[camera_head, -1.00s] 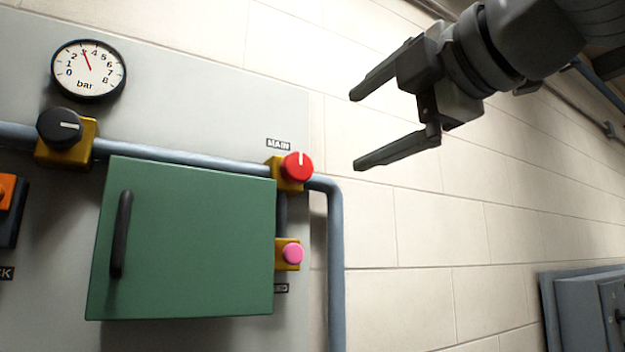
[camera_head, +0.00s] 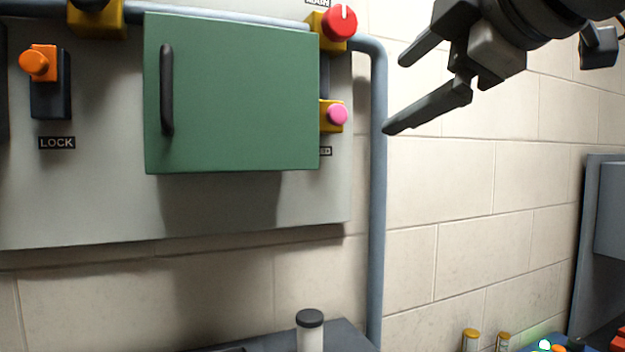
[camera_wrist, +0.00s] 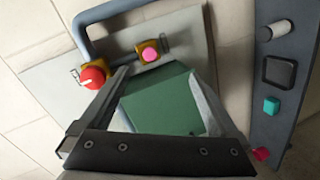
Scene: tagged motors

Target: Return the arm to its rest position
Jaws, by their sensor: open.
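My gripper (camera_head: 393,96) is at the upper right of the head view, in front of the pale block wall. Its two fingers are apart and nothing is between them. It is to the right of the green cabinet door (camera_head: 240,95) and the red knob (camera_head: 339,23), with a visible gap from both. In the wrist view the open fingers (camera_wrist: 165,82) frame the green door (camera_wrist: 160,105), which lies beyond them. The red knob (camera_wrist: 93,77) and pink button (camera_wrist: 150,54) show just past the fingers there.
A blue-grey pipe (camera_head: 378,200) runs down beside the panel (camera_head: 100,210). An orange lock switch (camera_head: 40,63) is at left. A black-capped cylinder (camera_head: 310,330) stands on a dark surface below. A grey cabinet (camera_head: 592,250) is at right. The wall between is clear.

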